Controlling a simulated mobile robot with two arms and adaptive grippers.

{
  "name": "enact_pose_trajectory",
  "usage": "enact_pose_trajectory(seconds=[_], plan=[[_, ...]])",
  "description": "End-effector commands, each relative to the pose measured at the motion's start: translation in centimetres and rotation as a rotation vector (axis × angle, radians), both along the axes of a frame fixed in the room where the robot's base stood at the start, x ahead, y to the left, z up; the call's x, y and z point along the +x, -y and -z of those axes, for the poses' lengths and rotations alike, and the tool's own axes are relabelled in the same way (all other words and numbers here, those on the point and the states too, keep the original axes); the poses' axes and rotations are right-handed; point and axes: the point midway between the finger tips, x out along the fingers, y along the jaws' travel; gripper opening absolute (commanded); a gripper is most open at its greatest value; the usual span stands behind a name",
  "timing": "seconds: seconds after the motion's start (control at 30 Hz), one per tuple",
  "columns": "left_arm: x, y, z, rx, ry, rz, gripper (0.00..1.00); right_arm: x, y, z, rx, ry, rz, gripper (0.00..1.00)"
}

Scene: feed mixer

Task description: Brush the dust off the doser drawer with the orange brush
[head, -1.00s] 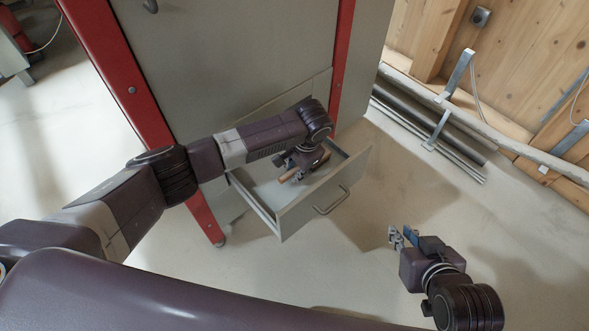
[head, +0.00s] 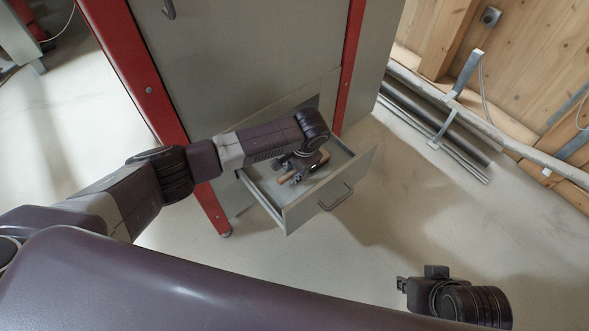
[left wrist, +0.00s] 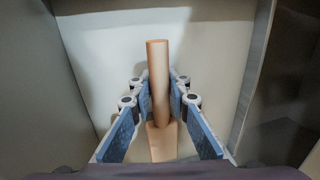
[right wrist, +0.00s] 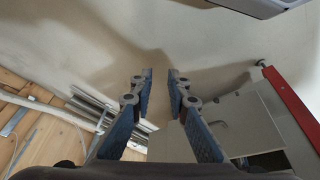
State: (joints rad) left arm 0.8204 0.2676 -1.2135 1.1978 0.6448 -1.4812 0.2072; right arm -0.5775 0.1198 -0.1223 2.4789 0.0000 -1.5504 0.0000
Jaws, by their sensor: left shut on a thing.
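The doser drawer (head: 297,211) is pulled out of the grey cabinet, with its handle (head: 336,197) on the front. My left gripper (head: 286,177) reaches down into the drawer from above. In the left wrist view its fingers (left wrist: 160,95) are shut on the orange brush (left wrist: 158,62), whose handle stands between the pads. In the head view only small tan parts of the brush show under the gripper. The bristles are hidden, and I cannot make out the dust. My right gripper (head: 402,284) is at the lower right, away from the drawer; its fingers (right wrist: 161,78) are apart and empty.
The cabinet (head: 240,60) with red posts (head: 150,85) rises behind the drawer. Pipes (head: 440,125) and a wooden wall (head: 540,60) lie at the right. The floor (head: 390,230) right of the drawer is clear.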

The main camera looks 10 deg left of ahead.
Motion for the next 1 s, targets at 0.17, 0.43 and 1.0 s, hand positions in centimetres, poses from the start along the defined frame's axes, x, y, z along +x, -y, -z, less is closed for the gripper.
enact_pose_trajectory(seconds=[0.17,0.43,1.0], plan=[[-0.2,-0.1,0.0,-0.001,0.001,0.000,0.00,-0.8,0.2,0.0,-0.007,-0.031,0.003,0.15],[-0.2,-0.1,0.0,-0.001,0.001,0.000,0.00,-0.8,0.2,0.1,-0.007,-0.032,0.003,0.15],[-1.5,-1.2,-0.1,-0.001,-0.001,0.000,0.00,0.5,-0.1,5.7,-0.008,-0.064,-0.001,0.15]])
